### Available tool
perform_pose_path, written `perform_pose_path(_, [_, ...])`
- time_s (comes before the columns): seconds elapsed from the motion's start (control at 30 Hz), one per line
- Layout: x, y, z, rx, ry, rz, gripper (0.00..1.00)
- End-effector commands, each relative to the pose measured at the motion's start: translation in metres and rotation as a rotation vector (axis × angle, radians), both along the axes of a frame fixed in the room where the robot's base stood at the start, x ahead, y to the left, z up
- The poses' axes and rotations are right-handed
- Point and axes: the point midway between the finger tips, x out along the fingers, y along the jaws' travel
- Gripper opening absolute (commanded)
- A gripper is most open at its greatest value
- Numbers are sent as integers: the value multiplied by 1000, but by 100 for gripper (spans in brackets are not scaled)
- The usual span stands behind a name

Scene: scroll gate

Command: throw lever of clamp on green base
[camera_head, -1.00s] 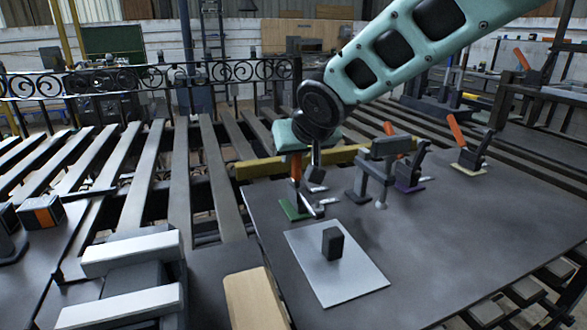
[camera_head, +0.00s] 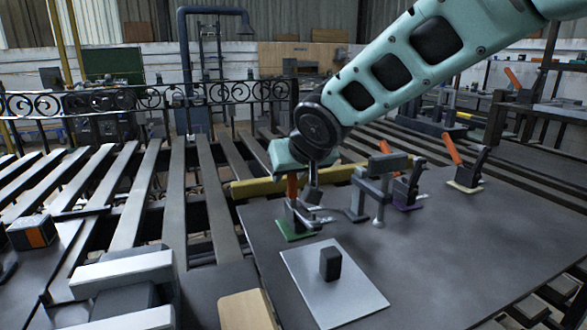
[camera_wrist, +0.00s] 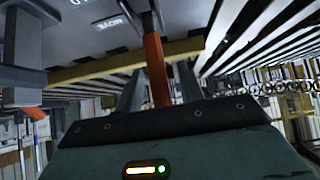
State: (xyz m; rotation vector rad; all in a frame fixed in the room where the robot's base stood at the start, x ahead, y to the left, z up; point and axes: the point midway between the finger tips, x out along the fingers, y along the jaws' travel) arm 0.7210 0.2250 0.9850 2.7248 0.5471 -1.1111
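The clamp on the green base (camera_head: 290,236) stands at the near left of the dark work table (camera_head: 430,250). Its orange lever (camera_head: 292,186) points up, partly hidden behind my gripper. In the wrist view the orange lever (camera_wrist: 155,72) stands between my two dark fingers. My gripper (camera_wrist: 160,88) looks open around it, with a narrow gap on each side. In the head view my gripper (camera_head: 303,186) hangs down over this clamp. Whether a finger touches the lever cannot be told.
A grey post-like fixture (camera_head: 372,190) stands just right of the clamp. A dark block (camera_head: 330,263) sits on a light plate (camera_head: 352,298) in front.

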Motion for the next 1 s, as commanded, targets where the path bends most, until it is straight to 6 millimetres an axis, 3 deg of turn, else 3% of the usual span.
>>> perform_pose_path(0.27, [-21, -8, 24, 3, -3, 2, 38])
perform_pose_path(0.73, [-92, -39, 99, 4, -1, 1, 38])
perform_pose_path(1.0, [-113, -47, 119, 0, 0, 0, 38])
